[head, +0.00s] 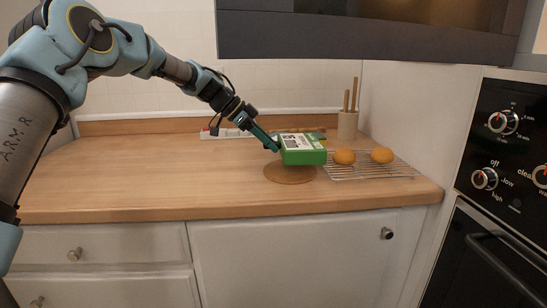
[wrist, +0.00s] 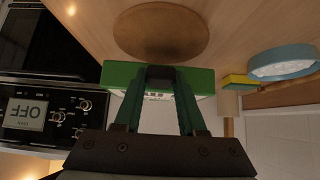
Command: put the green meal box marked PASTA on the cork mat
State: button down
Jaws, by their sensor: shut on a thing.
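The green meal box (head: 303,157) has a white label on top, too small to read. My gripper (head: 274,147) is shut on its left side in the head view. The wrist view shows the box (wrist: 118,74) between my gripper's fingers (wrist: 160,75), which cover part of it. The round brown cork mat (head: 288,177) lies on the counter under and in front of the box; it also shows whole and bare in the wrist view (wrist: 160,32). The box appears held just above the mat's far right part; I cannot tell the exact gap.
A wire rack (head: 372,172) with two orange-brown buns (head: 344,156) stands close right of the box. Behind are a utensil pot (head: 347,126) and a white power strip (head: 225,133). A blue round thing (wrist: 283,62) shows in the wrist view. The counter's left is clear.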

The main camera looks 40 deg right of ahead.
jog(key=shift+f+p, duration=0.45)
jog(key=shift+f, duration=1.9)
jog(key=shift+c, duration=2.4)
grip_release()
jog(key=b+v, duration=0.2)
jog(key=v, duration=1)
jog(key=shift+a, duration=0.1)
